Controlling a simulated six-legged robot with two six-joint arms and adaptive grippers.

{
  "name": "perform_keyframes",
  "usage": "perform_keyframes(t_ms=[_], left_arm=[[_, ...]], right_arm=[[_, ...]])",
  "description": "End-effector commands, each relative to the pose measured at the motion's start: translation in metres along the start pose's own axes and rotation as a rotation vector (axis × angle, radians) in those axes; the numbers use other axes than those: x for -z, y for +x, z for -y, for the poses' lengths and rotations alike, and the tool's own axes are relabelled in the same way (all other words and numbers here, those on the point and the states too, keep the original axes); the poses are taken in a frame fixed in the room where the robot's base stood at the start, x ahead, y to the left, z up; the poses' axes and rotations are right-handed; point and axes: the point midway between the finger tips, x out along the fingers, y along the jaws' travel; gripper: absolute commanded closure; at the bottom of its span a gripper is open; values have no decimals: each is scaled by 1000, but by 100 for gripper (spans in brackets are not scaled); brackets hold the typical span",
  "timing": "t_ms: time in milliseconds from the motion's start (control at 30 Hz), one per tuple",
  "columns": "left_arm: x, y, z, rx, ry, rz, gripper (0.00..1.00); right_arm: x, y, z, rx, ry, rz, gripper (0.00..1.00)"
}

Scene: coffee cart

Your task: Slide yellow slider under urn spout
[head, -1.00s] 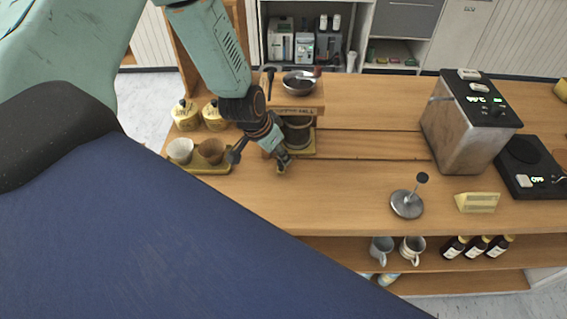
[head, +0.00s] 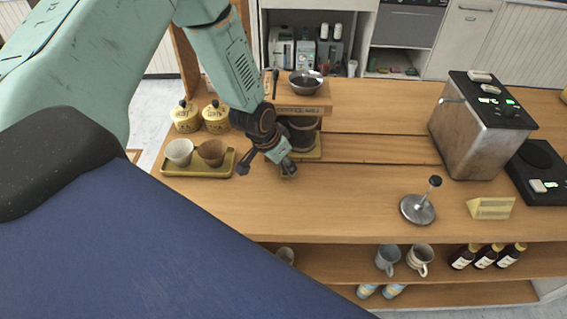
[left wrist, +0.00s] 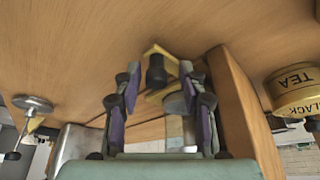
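The yellow slider (head: 314,152) sits at the front foot of the wooden coffee mill (head: 300,108), with a dark canister (head: 303,134) standing on it. My left gripper (head: 288,170) is low over the counter at the slider's front left. In the left wrist view, its purple-padded fingers (left wrist: 155,90) are apart, with a dark knob (left wrist: 155,72) and yellow parts (left wrist: 160,50) showing between them. I cannot tell whether they touch. The metal urn (head: 470,130) stands well to the right, with a small spout at its upper left. My right gripper is not in view.
A tray (head: 170,170) with two cups and two yellow jars (head: 215,118) stand at the left. A tamper-like tool (head: 418,208), a yellow wedge (head: 490,208) and a black scale (head: 540,180) are at the right.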

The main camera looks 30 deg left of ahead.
Motion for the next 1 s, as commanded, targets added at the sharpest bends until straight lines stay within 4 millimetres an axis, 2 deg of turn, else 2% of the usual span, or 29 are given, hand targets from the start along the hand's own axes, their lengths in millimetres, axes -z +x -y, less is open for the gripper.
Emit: perform_keyframes(t_ms=[67,433,1000], left_arm=[[0,0,0,0,0,0,68],[-1,0,0,-1,0,1,99],[-1,0,-1,-1,0,3,100]], right_arm=[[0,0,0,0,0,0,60],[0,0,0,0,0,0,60],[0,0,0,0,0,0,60]])
